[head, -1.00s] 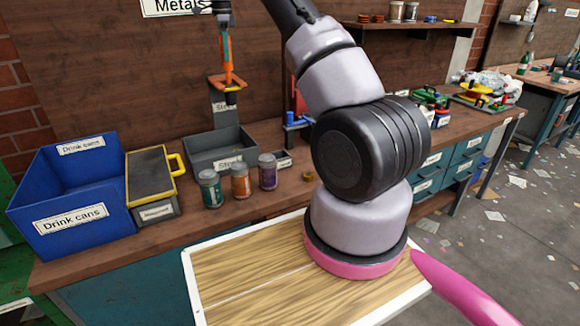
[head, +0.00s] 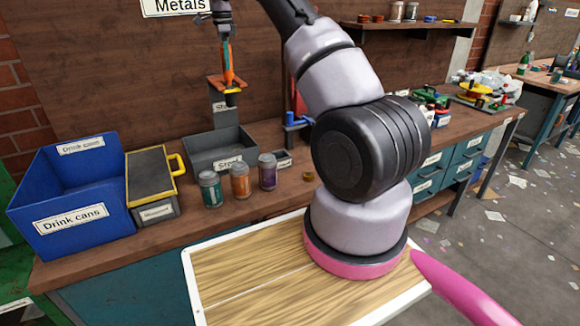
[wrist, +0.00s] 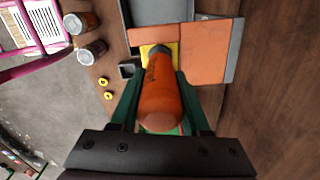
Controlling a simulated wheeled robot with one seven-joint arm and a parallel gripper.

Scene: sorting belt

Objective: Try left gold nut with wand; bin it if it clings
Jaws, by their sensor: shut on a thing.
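My gripper (head: 228,62) is shut on the orange wand (wrist: 160,95), its fingers on either side of the handle. The wand is upright, its lower end at the orange wand stand (head: 229,85) at the back of the bench. Whether it is still seated there I cannot tell. Two small gold nuts lie on the bench in the wrist view: one nut (wrist: 103,82) and another nut (wrist: 107,96) close to it. In the head view one gold nut (head: 308,176) shows, right of the jars; the other is not visible, perhaps behind my arm.
A blue drink cans bin (head: 60,208), a grey box with yellow handle (head: 153,195) and a grey labelled tray (head: 222,150) stand on the bench. Several jars (head: 240,182) stand before the tray.

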